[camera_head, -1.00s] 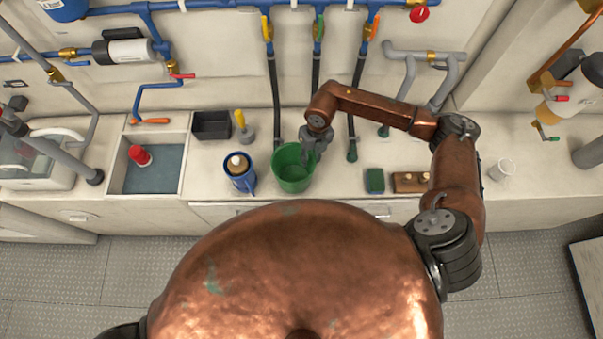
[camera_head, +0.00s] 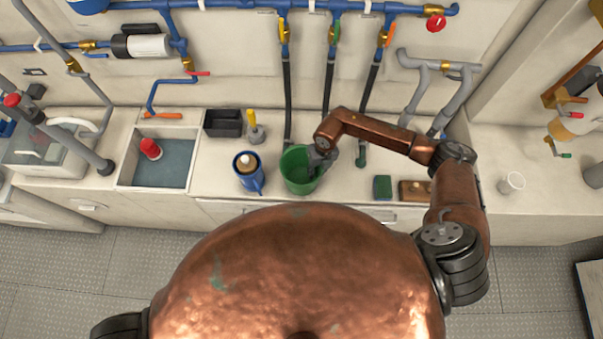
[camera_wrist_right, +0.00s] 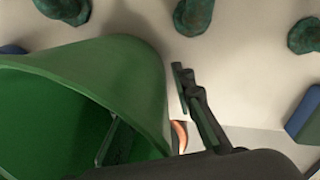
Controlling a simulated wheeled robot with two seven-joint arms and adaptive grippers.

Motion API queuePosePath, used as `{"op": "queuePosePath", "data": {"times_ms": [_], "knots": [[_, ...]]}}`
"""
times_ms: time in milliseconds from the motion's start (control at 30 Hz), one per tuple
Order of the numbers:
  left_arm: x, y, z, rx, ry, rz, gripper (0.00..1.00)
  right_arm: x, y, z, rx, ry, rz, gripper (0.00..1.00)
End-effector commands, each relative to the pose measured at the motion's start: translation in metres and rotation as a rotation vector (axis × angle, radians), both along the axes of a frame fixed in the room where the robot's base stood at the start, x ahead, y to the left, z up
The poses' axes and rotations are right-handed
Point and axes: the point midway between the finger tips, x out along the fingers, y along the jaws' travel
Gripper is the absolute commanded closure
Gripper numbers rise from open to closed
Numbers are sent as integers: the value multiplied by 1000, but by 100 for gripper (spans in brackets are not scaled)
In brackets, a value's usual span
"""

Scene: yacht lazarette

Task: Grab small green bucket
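The small green bucket (camera_head: 296,172) stands upright on the pale counter, to the right of a blue container. My right gripper (camera_head: 318,160) is at the bucket's right rim. In the right wrist view the bucket (camera_wrist_right: 80,75) fills the left side. One finger of the gripper (camera_wrist_right: 150,125) shows inside the bucket and the other outside, with the wall between them. A gap shows between the outer finger and the wall, so the gripper looks open. My left gripper is not in view.
The blue container (camera_head: 249,180) stands close left of the bucket. Hoses (camera_head: 328,90) come down to the counter behind it. A green sponge (camera_head: 382,187) and a wooden block (camera_head: 414,191) lie to the right. A sink (camera_head: 172,168) is at the left.

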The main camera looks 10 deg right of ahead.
Motion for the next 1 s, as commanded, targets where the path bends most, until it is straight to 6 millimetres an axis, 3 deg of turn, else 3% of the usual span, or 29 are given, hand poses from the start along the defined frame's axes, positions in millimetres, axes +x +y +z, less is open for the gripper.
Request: {"op": "queuePosePath", "data": {"times_ms": [400,1000], "knots": [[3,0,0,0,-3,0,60,0,0,0,0,0,0,100],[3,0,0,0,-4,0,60,0,0,1,1,-1,0,100]]}}
